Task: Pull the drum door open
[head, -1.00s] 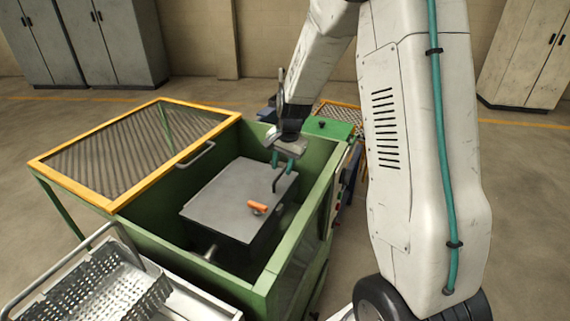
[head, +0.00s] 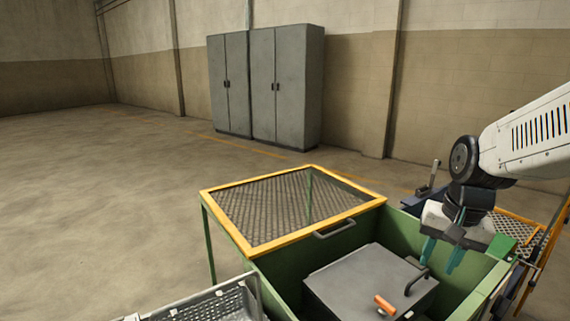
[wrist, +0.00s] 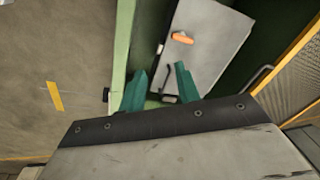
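The drum door (head: 350,278) is a flat grey panel on the drum inside the green housing, and it lies closed. A dark bent handle (head: 416,283) stands at its right edge. An orange grip (head: 385,304) lies on the panel's near part. My gripper (head: 441,256) has two teal fingers spread apart and empty, pointing down above the handle. In the wrist view the door (wrist: 212,55) fills the upper middle, with the orange grip (wrist: 182,38). The handle (wrist: 166,78) shows between the finger tips (wrist: 161,70), apparently beyond them. I cannot tell the exact gap.
The green housing walls (head: 330,250) surround the drum closely. A perforated metal basket (head: 215,308) is at the front left. Grey cabinets (head: 265,85) stand far back; the left floor is free.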

